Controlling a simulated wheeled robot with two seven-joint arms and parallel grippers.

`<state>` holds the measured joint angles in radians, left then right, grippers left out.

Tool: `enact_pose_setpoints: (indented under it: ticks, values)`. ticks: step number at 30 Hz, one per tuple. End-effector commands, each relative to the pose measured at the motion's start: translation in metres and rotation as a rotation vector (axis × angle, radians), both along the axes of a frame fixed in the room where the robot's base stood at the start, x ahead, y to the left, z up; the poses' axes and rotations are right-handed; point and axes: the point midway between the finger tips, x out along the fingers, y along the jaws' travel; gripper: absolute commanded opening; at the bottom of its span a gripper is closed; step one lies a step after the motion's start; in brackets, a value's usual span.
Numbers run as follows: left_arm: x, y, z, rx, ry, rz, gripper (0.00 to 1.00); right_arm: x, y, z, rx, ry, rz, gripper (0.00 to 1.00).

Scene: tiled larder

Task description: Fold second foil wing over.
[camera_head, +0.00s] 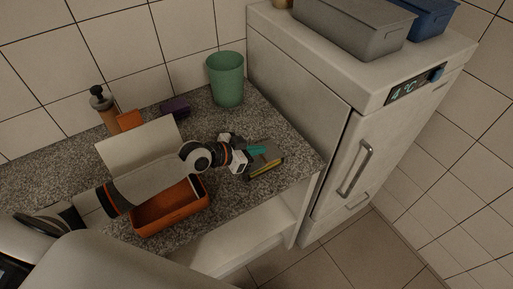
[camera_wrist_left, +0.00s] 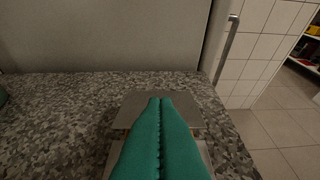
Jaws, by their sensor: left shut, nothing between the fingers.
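A flat greyish piece, which looks like the foil (camera_head: 272,156), lies on the granite counter near its right end. A yellow and dark strip (camera_head: 266,169) shows along its front edge. In the left wrist view the foil (camera_wrist_left: 187,106) spreads out flat under and beyond my fingers. My left gripper (camera_head: 262,150) has teal fingers, which are shut with nothing between them. It is right over the foil; the left wrist view shows the fingertips (camera_wrist_left: 160,100) together above it. I cannot tell whether they touch it. The fingers hide its middle, so the wings cannot be told apart. My right gripper is not in view.
An orange open box (camera_head: 150,226) stands left of the foil, by a pale upright panel (camera_head: 138,143). A white fridge (camera_head: 300,85) borders the counter's right end.

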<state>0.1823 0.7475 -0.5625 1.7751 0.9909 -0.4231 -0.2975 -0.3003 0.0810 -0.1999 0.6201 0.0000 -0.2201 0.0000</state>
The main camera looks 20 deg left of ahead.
Motion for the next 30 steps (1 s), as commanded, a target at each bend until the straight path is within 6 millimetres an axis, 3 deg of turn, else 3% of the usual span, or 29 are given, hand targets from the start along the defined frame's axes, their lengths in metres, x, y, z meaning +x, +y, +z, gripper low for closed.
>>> enact_pose_setpoints:
  ticks: [7, 14, 30]
  values:
    - [0.0, 0.0, -0.001, 0.0, 0.0, 0.0, 0.0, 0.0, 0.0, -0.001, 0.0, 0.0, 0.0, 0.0]
    - [-0.003, 0.003, -0.012, 0.001, 0.001, -0.001, 0.0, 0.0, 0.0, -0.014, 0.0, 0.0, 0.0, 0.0]
    - [-0.003, 0.003, 0.0, 0.001, -0.001, 0.0, 0.0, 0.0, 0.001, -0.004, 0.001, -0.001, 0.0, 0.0]
